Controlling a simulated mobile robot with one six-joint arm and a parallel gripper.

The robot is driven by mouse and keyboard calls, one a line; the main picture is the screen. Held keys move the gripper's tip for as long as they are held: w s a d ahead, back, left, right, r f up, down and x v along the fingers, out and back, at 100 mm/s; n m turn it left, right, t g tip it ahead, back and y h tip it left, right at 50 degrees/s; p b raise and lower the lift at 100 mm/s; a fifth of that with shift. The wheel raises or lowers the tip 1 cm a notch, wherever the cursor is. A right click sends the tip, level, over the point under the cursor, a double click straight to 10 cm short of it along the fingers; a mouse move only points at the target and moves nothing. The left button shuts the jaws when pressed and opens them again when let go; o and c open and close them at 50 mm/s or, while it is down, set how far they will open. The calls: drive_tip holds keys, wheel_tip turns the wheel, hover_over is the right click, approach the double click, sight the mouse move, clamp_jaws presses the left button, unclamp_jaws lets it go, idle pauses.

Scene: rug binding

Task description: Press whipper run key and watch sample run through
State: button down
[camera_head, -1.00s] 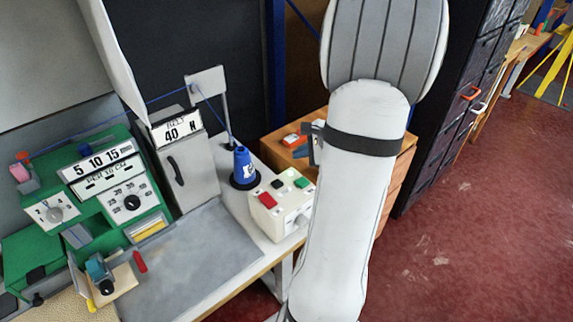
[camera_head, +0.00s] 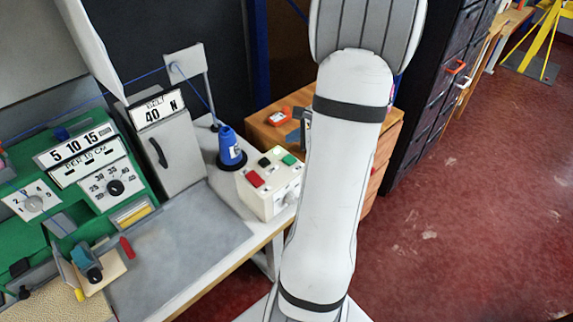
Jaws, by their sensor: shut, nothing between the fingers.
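A cream control box (camera_head: 268,203) stands at the right end of the bench. On its top are a red key (camera_head: 255,179), a black key (camera_head: 265,162) and a green key (camera_head: 290,160); I cannot read any labels. A small knob (camera_head: 290,197) is on its front. My gripper (camera_head: 304,126) shows only in part, as a dark grey piece past the left edge of my white arm; it is shut and empty. In the picture it is above and right of the green key, apart from it. My arm hides the rest of it. No rug sample is clearly recognisable.
A blue yarn cone (camera_head: 230,148) stands left of the box, with blue yarn running to a post plate (camera_head: 186,64). The green machine (camera_head: 80,180) with dials is at left. A wooden drawer unit (camera_head: 262,128) is behind. Red floor (camera_head: 440,220) is open at right.

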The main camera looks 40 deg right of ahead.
sight(293, 160)
wheel_tip(293, 160, down, 5)
drive_tip(key=b, duration=0.3)
drive_tip(key=shift+b, duration=0.35)
drive_tip(key=shift+f, duration=0.15)
idle(1.4)
drive_tip(key=shift+f+b, duration=0.3)
drive_tip(key=shift+b, duration=0.3)
